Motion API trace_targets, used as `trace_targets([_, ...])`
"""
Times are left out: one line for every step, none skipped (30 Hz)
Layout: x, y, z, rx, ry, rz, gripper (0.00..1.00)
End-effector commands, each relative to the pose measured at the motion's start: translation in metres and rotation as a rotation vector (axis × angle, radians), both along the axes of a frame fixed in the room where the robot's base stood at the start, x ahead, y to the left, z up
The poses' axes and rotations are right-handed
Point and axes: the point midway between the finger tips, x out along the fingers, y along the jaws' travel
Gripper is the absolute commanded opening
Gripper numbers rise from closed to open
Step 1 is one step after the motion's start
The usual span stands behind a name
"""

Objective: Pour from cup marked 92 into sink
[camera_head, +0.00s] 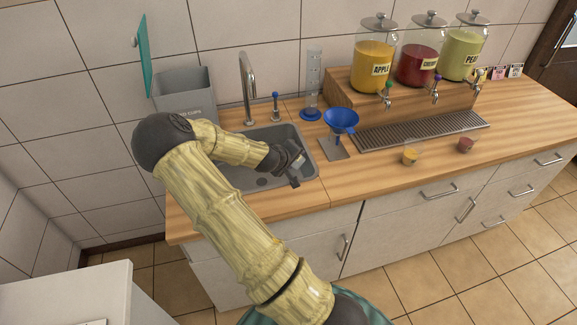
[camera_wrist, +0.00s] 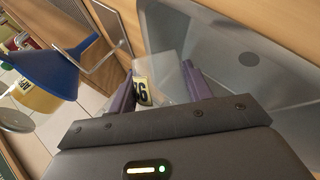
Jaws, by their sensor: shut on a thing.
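My gripper (camera_head: 294,178) is low over the right part of the grey sink (camera_head: 240,176). The wrist view shows its purple fingers (camera_wrist: 160,92) shut on a clear cup (camera_wrist: 163,68) with a small yellow label. The label's digits look turned and I cannot read them surely. The cup looks clear, with no coloured liquid visible in it. The sink basin also fills the right of the wrist view (camera_wrist: 250,60). The wrist view is rolled, with the counter on its side. I cannot tell the cup's exact tilt.
A blue funnel (camera_head: 341,121) on a stand is right of the sink. The tap (camera_head: 247,88) rises behind it. A clear cylinder (camera_head: 314,75) stands behind the funnel.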

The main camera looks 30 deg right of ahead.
Motion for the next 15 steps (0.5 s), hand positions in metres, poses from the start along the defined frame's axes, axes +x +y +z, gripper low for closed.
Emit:
trace_targets([-0.003, -0.002, -0.004, 0.023, -0.04, -0.006, 0.26])
trace_targets([-0.004, -0.002, -0.005, 0.036, -0.065, -0.005, 0.26])
trace_targets([-0.006, -0.003, -0.006, 0.053, -0.097, -0.005, 0.26])
trace_targets([-0.006, -0.004, -0.006, 0.064, -0.121, -0.006, 0.26])
trace_targets([-0.007, -0.004, -0.006, 0.078, -0.145, -0.005, 0.26])
trace_targets([-0.008, -0.005, -0.006, 0.092, -0.174, -0.005, 0.26])
trace_targets([-0.01, -0.006, -0.007, 0.104, -0.196, -0.006, 0.26])
trace_targets([-0.01, -0.006, -0.007, 0.116, -0.218, -0.006, 0.26])
trace_targets([-0.012, -0.007, -0.007, 0.131, -0.248, -0.005, 0.26])
trace_targets([-0.012, -0.007, -0.007, 0.141, -0.269, -0.004, 0.26])
trace_targets([-0.013, -0.007, -0.007, 0.15, -0.285, -0.005, 0.26])
trace_targets([-0.014, -0.008, -0.007, 0.164, -0.311, -0.003, 0.26])
trace_targets([-0.015, -0.008, -0.007, 0.174, -0.329, -0.004, 0.26])
trace_targets([-0.016, -0.009, -0.007, 0.183, -0.349, -0.005, 0.26])
trace_targets([-0.016, -0.009, -0.007, 0.195, -0.373, -0.003, 0.26])
